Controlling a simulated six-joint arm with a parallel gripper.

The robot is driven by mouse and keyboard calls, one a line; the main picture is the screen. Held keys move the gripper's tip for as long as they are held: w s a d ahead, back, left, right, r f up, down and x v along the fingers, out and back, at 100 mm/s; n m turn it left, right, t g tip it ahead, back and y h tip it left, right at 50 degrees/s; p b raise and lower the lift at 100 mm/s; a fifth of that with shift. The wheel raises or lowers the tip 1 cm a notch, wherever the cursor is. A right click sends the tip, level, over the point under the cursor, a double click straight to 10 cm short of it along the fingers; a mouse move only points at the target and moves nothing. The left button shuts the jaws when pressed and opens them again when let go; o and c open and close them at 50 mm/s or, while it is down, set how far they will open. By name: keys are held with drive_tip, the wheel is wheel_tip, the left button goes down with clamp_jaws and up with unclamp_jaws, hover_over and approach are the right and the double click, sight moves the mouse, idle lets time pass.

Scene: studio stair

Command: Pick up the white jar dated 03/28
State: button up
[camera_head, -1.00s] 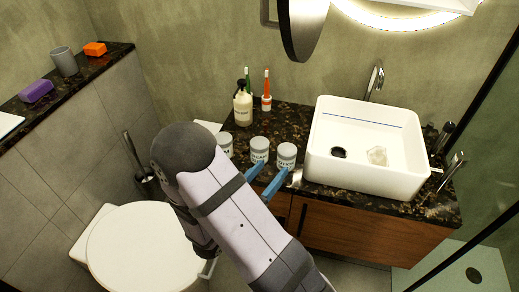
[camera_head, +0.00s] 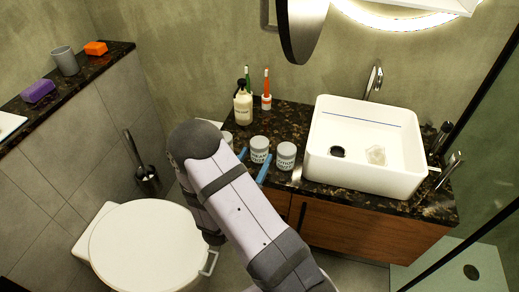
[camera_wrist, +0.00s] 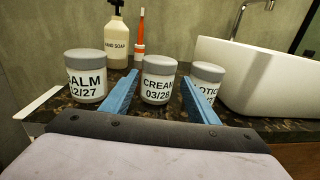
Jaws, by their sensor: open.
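The white jar dated 03/28 (camera_wrist: 158,92), labelled CREAM with a grey lid, stands upright on the dark stone counter. In the head view it is the middle jar (camera_head: 260,146). My gripper (camera_head: 255,162) is open and empty, with blue fingers. In the wrist view my gripper (camera_wrist: 158,77) has one finger on each side of the cream jar, with gaps showing. I cannot tell how far the fingertips reach along the jar. The BALM jar (camera_wrist: 86,83), dated with a partly cut-off 2/27, is left of the fingers. A third jar (camera_wrist: 207,78), its label partly hidden, is right.
A hand soap bottle (camera_head: 243,106) and an orange-and-white toothbrush (camera_head: 266,92) stand behind the jars. A white basin (camera_head: 330,180) stands on the counter (camera_head: 405,208) to the right. A toilet (camera_head: 150,245) is below left.

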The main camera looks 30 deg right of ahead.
sight(256, 154)
drive_tip(key=shift+p+x, duration=0.5)
drive_tip(key=shift+x, duration=2.1)
drive_tip(key=shift+w+a, duration=0.1)
drive_tip(key=shift+a, duration=0.05)
drive_tip(key=c, duration=0.8)
drive_tip(key=shift+r, duration=0.1)
drive_tip(key=shift+r+p, duration=0.3)
drive_tip(key=shift+r, duration=4.6)
